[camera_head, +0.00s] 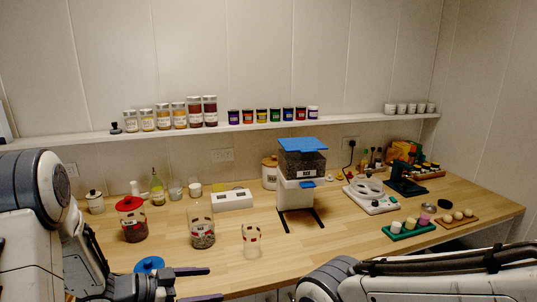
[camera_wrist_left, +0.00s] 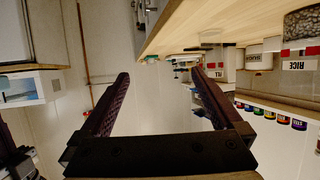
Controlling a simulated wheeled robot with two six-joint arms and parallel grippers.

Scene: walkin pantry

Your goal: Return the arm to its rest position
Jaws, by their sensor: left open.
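My left arm (camera_head: 55,225) comes in from the left in the head view. Its gripper (camera_head: 208,284) is low in front of the counter's near edge, with the two dark fingers apart and nothing seen between them. In the left wrist view the gripper (camera_wrist_left: 160,75) is also spread wide and empty, with the counter's edge above and beyond it. My right arm (camera_head: 410,280) lies across the lower right of the head view; its gripper is out of the picture.
The wooden counter (camera_head: 340,235) holds a red-lidded jar (camera_head: 132,222), a jar of dark grains (camera_head: 201,228), a clear jar (camera_head: 251,241) and a blue-lidded dispenser (camera_head: 302,160). A blue lid (camera_head: 149,264) lies close to my left gripper. A shelf (camera_head: 350,123) of jars runs along the wall.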

